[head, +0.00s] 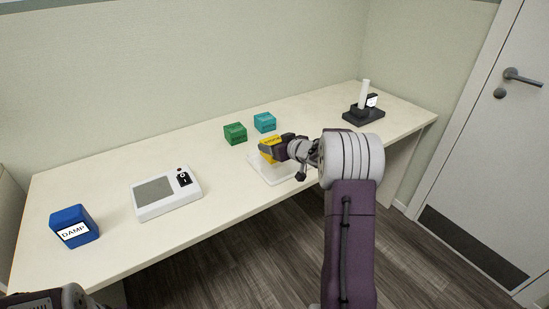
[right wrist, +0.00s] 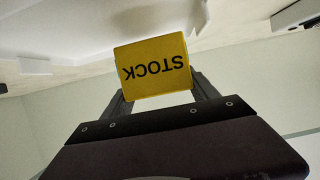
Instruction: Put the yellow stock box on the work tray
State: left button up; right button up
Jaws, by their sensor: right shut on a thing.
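The yellow stock box (head: 267,153) is held in my right gripper (head: 272,149), over the back part of the white work tray (head: 282,178) in the head view. In the right wrist view the yellow box (right wrist: 153,68) sits between the two fingers, its STOCK label upside down. I cannot tell whether the box touches the tray. My gripper and wrist hide part of the tray's right side. Only the body of my left gripper (head: 30,301) shows at the bottom left corner; its fingers are out of view.
A green box (head: 235,134) and a teal box (head: 265,122) stand behind the tray. A white device with a grey screen (head: 155,191) and a blue DAMP box (head: 73,222) are to the left. A black stand with a white post (head: 363,116) is at the right. Bare counter lies between.

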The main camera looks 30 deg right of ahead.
notch_tip(320, 180, down, 4)
jog(key=b, duration=0.2)
jog(key=shift+f+b, duration=0.1)
jog(key=shift+b, duration=0.3)
jog(key=o, duration=1.6)
jog(key=shift+r, duration=0.3)
jog(key=p+v, duration=0.3)
jog(key=v, duration=0.9)
jog(key=shift+f, duration=0.15)
